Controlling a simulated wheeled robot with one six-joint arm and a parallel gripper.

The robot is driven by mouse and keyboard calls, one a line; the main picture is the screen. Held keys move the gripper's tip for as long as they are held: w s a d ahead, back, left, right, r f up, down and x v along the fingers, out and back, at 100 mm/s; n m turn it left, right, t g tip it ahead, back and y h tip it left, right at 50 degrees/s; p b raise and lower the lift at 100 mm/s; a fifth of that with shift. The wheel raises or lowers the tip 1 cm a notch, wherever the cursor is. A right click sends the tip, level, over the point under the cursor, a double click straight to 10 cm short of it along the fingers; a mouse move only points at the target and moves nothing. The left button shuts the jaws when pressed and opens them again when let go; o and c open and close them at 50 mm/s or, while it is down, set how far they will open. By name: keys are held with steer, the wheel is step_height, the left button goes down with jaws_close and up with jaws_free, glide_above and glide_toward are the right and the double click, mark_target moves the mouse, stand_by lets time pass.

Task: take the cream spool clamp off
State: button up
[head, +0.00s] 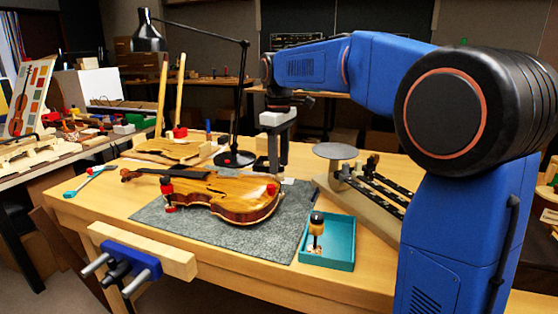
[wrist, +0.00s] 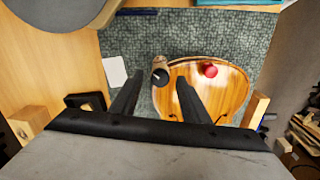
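The violin body (head: 228,196) lies flat on a grey mat (head: 175,220); it also shows in the wrist view (wrist: 225,95). A clamp with a cream spool and a dark round end, which I take as the cream spool clamp (wrist: 160,70), stands at the violin's edge in the wrist view. I cannot make it out in the head view. My gripper (head: 276,170) points down at the violin's far right end. In the wrist view its two fingers (wrist: 157,83) are apart, with the clamp showing between and beyond their tips. Nothing is held.
A red clamp (wrist: 210,71) sits on the violin close by; other red clamps (head: 167,189) are near the neck. A teal tray (head: 327,262) holds a dark-topped item. A grey disc (head: 335,151) and black lamp (head: 235,158) stand near my gripper. A white card (wrist: 115,72) lies beside the violin.

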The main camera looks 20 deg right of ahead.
step_height(320, 180, up, 17)
steer(key=shift+r, duration=0.2)
stand_by(0.7)
